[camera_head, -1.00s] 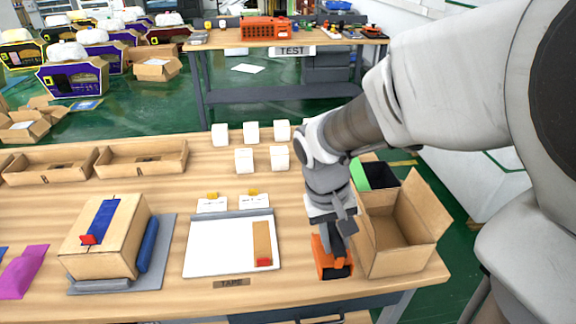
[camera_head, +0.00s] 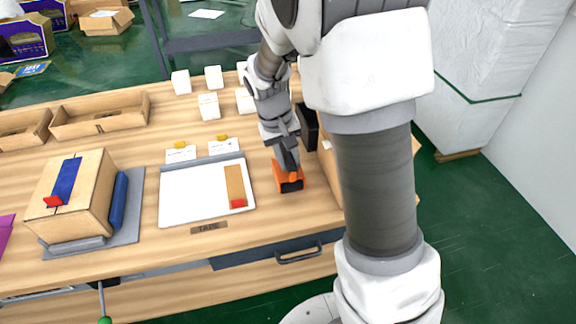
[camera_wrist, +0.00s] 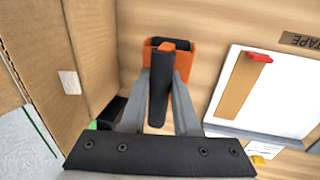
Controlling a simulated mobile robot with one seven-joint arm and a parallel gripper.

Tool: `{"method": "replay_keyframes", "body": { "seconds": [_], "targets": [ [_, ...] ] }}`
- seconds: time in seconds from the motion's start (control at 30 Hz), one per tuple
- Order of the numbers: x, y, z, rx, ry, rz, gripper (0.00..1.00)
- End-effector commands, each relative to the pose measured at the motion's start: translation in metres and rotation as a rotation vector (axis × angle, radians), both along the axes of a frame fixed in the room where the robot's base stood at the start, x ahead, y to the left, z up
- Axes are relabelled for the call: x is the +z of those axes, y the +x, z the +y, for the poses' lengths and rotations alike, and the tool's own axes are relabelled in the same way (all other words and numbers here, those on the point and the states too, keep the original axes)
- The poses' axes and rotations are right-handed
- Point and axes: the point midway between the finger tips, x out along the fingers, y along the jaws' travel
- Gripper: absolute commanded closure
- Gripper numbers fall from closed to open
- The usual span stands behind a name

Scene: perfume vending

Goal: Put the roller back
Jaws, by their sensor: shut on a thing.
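An orange and black tool (camera_head: 289,182), which I take to be the roller, is at the table to the right of the white board (camera_head: 180,205). My gripper (camera_head: 288,168) reaches down onto it from above. In the wrist view, my gripper (camera_wrist: 160,88) is shut on the tool's black handle (camera_wrist: 159,95). The orange part (camera_wrist: 184,62) lies just beyond the fingertips. I cannot tell whether its underside touches the table.
An open cardboard box (camera_wrist: 92,45) stands close beside the tool, mostly hidden by my arm in the head view. A taped carton (camera_head: 85,190) sits on a grey mat at left, with a blue cylinder (camera_head: 119,198) beside it. White cubes (camera_head: 209,106) stand behind.

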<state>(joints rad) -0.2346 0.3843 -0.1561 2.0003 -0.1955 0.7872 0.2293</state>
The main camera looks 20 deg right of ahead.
Motion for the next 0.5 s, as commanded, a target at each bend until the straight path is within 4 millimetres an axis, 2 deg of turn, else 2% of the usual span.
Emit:
{"method": "replay_keyframes", "body": {
  "seconds": [0.1,0.17,0.5],
  "targets": [
    [-0.021,0.000,0.000,0.001,-0.001,0.002,1.00],
    [-0.027,0.000,0.000,0.001,-0.001,0.001,1.00],
    [-0.031,0.000,0.000,0.000,0.000,-0.001,1.00]
  ]
}}
